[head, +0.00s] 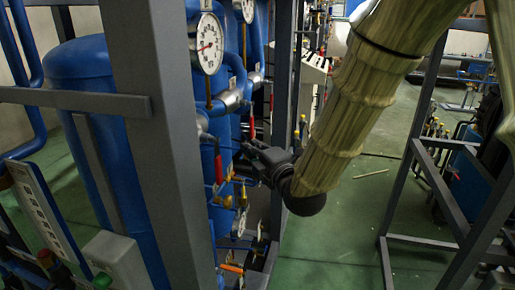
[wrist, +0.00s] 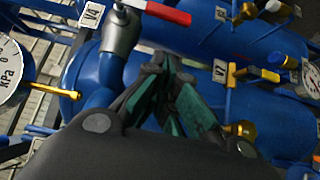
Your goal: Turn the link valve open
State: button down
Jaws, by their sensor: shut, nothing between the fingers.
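My gripper (head: 243,152) is at the rack of blue vessels in the head view, its fingers pointing left toward the piping. In the wrist view my gripper (wrist: 160,62) has its dark, green-padded fingers together and empty. A red lever handle (wrist: 168,12) on a grey valve body lies just beyond the fingertips, beside a tag reading V4 (wrist: 92,14). The fingers appear apart from it. Red handles also show in the head view, one left of the gripper (head: 219,168) and one above it (head: 252,128). I cannot tell which is the link valve.
A grey frame post (head: 165,130) stands left of my arm. A round gauge (head: 207,44) is above the gripper. Blue vessels (head: 85,75) and small brass valves (head: 242,195) crowd the rack.

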aim_at(252, 121)
jog(key=w+a+p, duration=0.1)
jog(key=w+p, duration=0.3)
jog(key=w, duration=0.4)
dwell(0.4)
jog(key=shift+w+f, duration=0.15)
